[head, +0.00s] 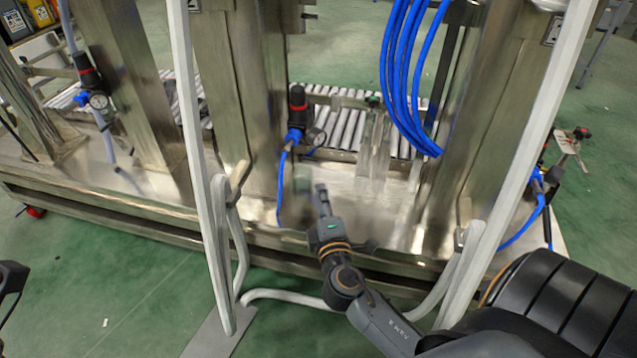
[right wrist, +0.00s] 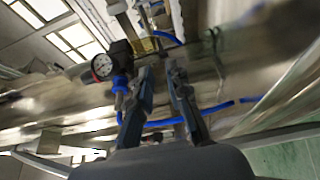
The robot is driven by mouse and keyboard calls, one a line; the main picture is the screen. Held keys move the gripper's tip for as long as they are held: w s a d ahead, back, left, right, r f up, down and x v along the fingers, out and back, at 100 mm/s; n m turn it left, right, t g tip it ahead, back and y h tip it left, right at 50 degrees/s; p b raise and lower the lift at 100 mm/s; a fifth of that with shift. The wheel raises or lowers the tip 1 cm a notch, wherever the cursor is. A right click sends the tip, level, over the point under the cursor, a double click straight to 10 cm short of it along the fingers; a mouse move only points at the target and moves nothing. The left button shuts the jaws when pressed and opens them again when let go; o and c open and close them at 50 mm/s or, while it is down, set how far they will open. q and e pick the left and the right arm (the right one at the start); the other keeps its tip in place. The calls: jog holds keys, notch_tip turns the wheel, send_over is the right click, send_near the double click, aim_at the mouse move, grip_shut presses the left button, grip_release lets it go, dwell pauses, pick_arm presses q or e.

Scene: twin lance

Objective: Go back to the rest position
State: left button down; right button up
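My right gripper (head: 309,200) reaches up from the lower right in the head view, over the metal bench in front of a pressure regulator with a gauge (head: 308,130). In the right wrist view its two dark fingers (right wrist: 160,72) stand apart with a narrow gap, and no held thing shows between them. The gauge (right wrist: 103,66) is left of the fingers there. A dark piece at the left edge of the head view (head: 10,280) looks like part of my left gripper. Its fingers are mostly cut off.
Two pale upright bars (head: 192,110) (head: 540,120) flank my right arm. Steel posts (head: 255,80), a roller conveyor (head: 345,128) and hanging blue hoses (head: 402,70) stand close by. A blue hose (right wrist: 165,122) runs behind the fingers. Green floor (head: 120,290) is open at lower left.

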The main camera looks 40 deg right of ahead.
jog(key=shift+s+a, duration=0.25)
jog(key=shift+s, duration=0.2)
